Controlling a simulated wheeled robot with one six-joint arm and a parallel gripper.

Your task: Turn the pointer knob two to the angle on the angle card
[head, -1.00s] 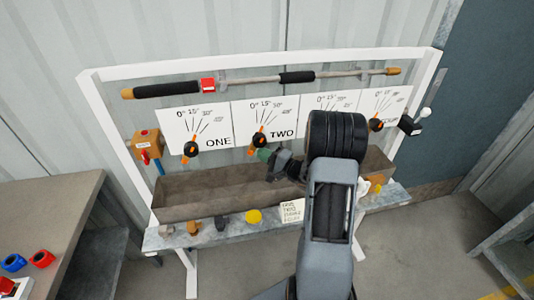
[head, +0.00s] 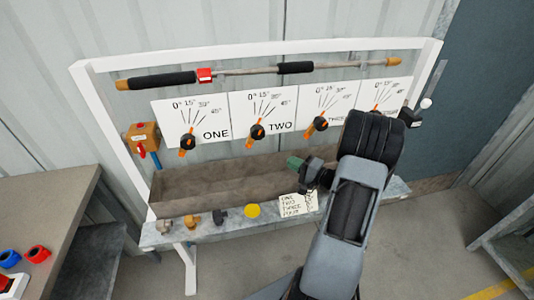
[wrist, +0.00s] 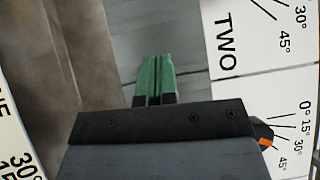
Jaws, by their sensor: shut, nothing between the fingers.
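Pointer knob two (head: 257,131) is a black disc with an orange pointer on the white panel marked TWO (head: 281,109). Its pointer runs from lower left to upper right; the exact angle is too small to read. The angle card (head: 298,205) lies on the shelf below the trough, with lines of writing too small to read. My gripper (head: 294,163) has green fingertips pressed together and empty. It is in front of the trough, below and right of knob two, apart from it. In the wrist view the closed fingertips (wrist: 155,80) point toward the wall, beside panel TWO (wrist: 229,42).
Knob one (head: 187,142) is left, knob three (head: 316,124) right; a fourth is partly hidden by my arm. A brown trough (head: 215,180) runs below. A lance (head: 240,77) hangs above. A yellow cap (head: 252,210) and other small parts stand on the shelf.

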